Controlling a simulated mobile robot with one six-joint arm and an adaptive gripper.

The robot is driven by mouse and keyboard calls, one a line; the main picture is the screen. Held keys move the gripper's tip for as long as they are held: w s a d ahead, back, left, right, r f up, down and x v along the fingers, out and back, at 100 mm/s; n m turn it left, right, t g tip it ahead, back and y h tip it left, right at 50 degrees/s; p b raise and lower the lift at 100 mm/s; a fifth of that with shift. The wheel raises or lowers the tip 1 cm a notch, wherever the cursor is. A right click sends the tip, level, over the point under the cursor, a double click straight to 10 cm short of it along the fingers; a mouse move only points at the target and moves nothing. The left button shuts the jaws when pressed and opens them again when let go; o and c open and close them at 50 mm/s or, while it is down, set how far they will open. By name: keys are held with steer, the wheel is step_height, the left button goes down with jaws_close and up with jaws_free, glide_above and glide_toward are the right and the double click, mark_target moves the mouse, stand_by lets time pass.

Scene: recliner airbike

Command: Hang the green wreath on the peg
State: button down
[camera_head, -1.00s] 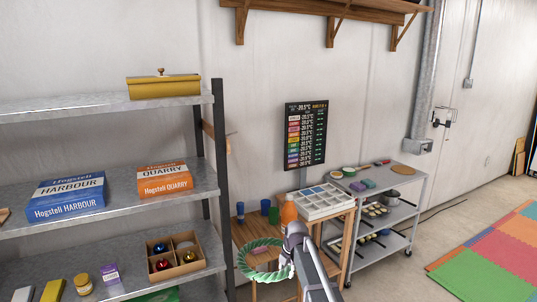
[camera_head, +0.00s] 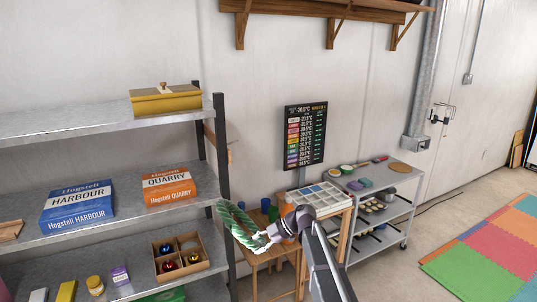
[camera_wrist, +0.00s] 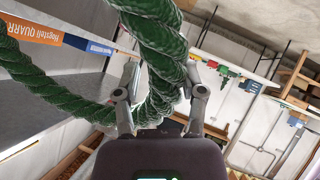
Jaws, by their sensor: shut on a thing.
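The green wreath (camera_head: 234,221) is a twisted ring in the head view, held up and tilted beside the shelf's right post. In the wrist view the wreath (camera_wrist: 158,50) runs between both fingers and curves away to the left. My gripper (camera_head: 270,237) is shut on its rim; it also shows in the wrist view (camera_wrist: 163,100). A small peg-like piece (camera_head: 229,152) shows on the wall just right of the shelf post, above the wreath; its exact shape is too small to tell. The wreath is apart from it.
A metal shelf (camera_head: 110,230) with boxes and ornaments stands at the left, its dark post (camera_head: 221,150) close to the wreath. A small wooden table (camera_head: 270,255) with cups and a white tray (camera_head: 318,197) is below and behind. A metal cart (camera_head: 385,215) stands right.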

steer(key=s+r+g+y+p, duration=0.1)
steer(key=r+g+y+p, duration=0.1)
steer(key=r, duration=0.9)
steer(key=s+r+g+y+p, duration=0.2)
steer(key=r+y+p, duration=0.2)
steer(key=r, duration=0.6)
steer(key=shift+a+r+y+p, duration=0.3)
steer(key=shift+r+y+p, duration=0.1)
steer(key=shift+p, duration=0.9)
